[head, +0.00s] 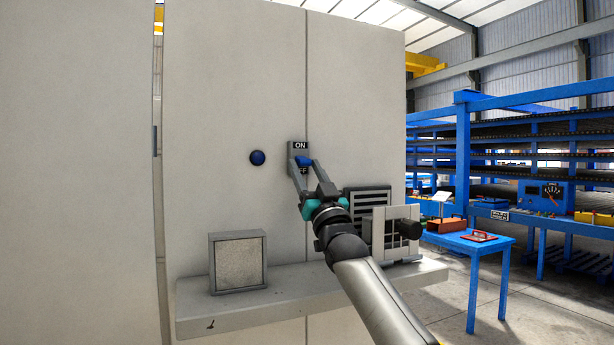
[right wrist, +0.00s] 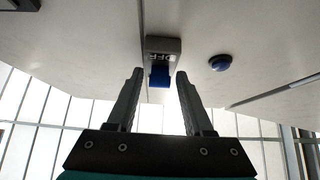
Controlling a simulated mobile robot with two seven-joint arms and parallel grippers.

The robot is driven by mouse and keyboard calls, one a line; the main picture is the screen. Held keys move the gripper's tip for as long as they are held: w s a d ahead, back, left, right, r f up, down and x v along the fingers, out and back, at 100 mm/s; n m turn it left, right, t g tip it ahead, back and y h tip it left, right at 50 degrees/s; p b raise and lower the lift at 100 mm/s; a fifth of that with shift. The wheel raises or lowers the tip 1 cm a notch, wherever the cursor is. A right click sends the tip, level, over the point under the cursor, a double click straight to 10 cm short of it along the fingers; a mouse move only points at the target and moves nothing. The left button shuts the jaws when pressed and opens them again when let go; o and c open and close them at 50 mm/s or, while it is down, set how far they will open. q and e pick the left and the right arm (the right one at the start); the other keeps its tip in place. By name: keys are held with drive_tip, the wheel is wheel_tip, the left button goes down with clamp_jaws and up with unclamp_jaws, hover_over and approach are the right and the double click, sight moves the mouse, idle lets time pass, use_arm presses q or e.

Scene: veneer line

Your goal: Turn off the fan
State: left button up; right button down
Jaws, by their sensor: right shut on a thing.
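A grey switch plate (head: 299,146) marked ON at the top is fixed to the pale wall panel. OFF is lettered lower down, partly hidden in the head view and upside down in the right wrist view (right wrist: 163,45). Its blue lever (head: 304,160) is at the lettering's height and also shows in the right wrist view (right wrist: 159,77). I cannot tell the lever's exact setting. My left gripper is not in view.
A round blue knob (head: 257,158) sits on the wall left of the switch. A ledge (head: 300,294) below carries a framed grey panel (head: 238,262) and a white grid-faced unit (head: 390,233). A dark louvred vent (head: 367,199) is behind my arm. A blue table (head: 468,243) stands to the right.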

drive_tip(key=shift+f, duration=0.1)
idle(0.3)
drive_tip(key=shift+c, duration=1.4)
unclamp_jaws()
drive_tip(key=b+v, duration=0.2)
drive_tip(key=v, duration=0.5)
drive_tip(key=shift+f, duration=0.25)
drive_tip(key=shift+s, duration=0.1)
